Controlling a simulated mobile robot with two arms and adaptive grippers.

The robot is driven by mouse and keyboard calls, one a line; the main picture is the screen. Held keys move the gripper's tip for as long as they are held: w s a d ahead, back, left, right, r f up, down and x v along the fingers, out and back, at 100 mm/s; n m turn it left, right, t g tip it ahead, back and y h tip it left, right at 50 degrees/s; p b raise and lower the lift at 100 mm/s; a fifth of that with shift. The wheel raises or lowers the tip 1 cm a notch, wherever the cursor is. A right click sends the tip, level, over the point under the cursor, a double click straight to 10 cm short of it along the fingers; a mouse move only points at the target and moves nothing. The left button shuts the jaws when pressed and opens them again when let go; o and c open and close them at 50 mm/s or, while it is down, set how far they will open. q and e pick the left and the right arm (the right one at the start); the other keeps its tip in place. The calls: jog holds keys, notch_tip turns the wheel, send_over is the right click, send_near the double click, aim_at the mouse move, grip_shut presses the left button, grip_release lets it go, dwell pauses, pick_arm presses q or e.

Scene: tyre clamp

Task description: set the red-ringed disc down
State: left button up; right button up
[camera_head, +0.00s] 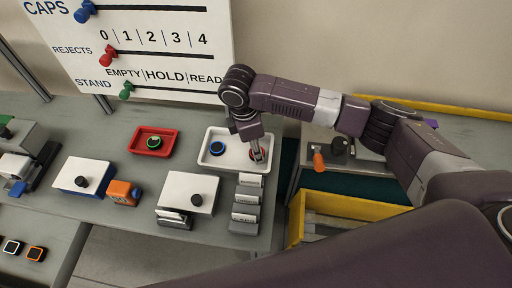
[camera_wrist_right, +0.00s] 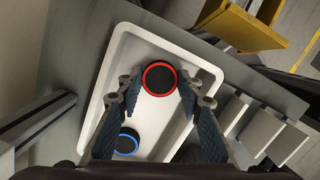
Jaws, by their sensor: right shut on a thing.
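The red-ringed disc (camera_wrist_right: 159,78) is black with a bright red rim. It sits between the fingertips of my right gripper (camera_wrist_right: 158,88), which is shut on it. In the head view my right gripper (camera_head: 258,150) points down over the right end of the white tray (camera_head: 230,132), and only a bit of the disc's red (camera_head: 256,155) shows. I cannot tell whether the disc touches the tray floor. A blue-ringed disc (camera_head: 217,148) lies in the tray's left part; it also shows in the wrist view (camera_wrist_right: 126,141). My left gripper is not in view.
A red tray (camera_head: 137,150) with a dark green-ringed disc (camera_head: 154,142) stands left of the white tray. Several grey label blocks (camera_head: 246,204) stand just in front of the white tray. A white-lidded box (camera_head: 190,190) is at front left. A yellow-edged bin (camera_head: 297,220) is at the right.

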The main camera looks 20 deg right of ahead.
aim_at(251, 153)
jog(key=shift+f, duration=0.2)
jog(key=shift+f, duration=0.15)
jog(key=o, duration=1)
jog(key=shift+a+r+b, duration=0.3)
jog(key=shift+r+b, duration=0.1)
jog(key=shift+r, duration=1.65)
jog(key=shift+a+r+b, duration=0.3)
jog(key=shift+r+b, duration=0.15)
jog(key=shift+r, duration=1.55)
jog(key=shift+a+r+b, duration=0.3)
jog(key=shift+r+b, duration=0.1)
jog(key=shift+r, duration=1.65)
